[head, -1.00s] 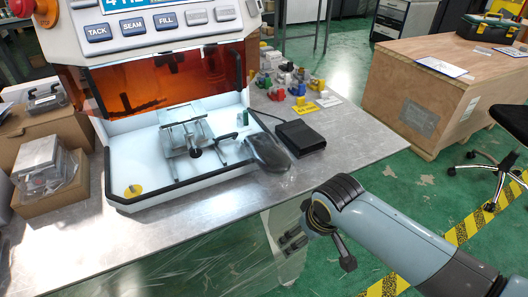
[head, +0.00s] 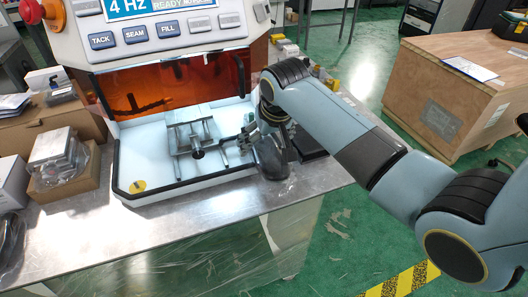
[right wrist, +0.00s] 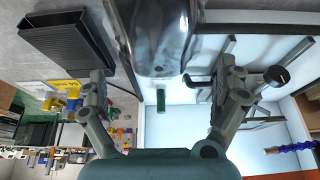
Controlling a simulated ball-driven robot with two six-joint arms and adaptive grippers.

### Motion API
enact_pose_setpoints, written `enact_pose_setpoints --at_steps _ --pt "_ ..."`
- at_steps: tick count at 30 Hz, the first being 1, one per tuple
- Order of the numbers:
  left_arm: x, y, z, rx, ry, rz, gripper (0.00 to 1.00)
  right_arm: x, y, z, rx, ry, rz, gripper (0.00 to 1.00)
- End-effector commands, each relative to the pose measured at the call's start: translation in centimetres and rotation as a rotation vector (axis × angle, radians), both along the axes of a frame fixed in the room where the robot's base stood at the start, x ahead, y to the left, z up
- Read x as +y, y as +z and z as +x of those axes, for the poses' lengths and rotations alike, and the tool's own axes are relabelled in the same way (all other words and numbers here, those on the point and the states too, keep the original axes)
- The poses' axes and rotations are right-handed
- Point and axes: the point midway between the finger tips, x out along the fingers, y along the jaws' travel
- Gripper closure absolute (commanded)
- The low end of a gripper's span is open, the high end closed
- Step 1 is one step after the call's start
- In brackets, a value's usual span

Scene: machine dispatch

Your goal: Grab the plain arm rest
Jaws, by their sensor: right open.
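A dark grey, glossy, rounded piece that looks like an arm rest (head: 271,160) sits at the front right corner of the white machine. It also shows at the top middle of the right wrist view (right wrist: 152,35). My right gripper (head: 254,138) is at the machine's right edge, just behind and above this piece, and partly hides it. In the right wrist view my right gripper (right wrist: 162,88) is open, its fingers apart, with nothing held between them. The piece lies ahead of the fingertips; contact cannot be told. My left gripper is out of view.
The machine's open chamber (head: 150,165) holds a metal fixture (head: 195,145). A black pedal-like block (right wrist: 68,40) lies close by on the table. A boxed metal part (head: 62,160) stands at the left. The table's front strip (head: 200,215) is mostly clear.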

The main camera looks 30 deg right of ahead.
Motion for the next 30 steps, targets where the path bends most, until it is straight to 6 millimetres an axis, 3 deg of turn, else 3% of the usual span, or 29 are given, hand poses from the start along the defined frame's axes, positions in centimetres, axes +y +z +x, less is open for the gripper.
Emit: enact_pose_setpoints --at_steps 7,16,30 --pt "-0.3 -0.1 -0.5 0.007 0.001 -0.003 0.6 -0.6 -3.1 1.5 0.001 0.0 -0.001 0.0" --pt "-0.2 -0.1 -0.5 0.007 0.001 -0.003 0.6 -0.6 -3.7 1.7 -0.001 0.0 0.0 0.0" --pt "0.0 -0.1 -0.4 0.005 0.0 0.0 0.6 -0.6 -3.7 1.7 0.0 0.001 0.0 0.6"
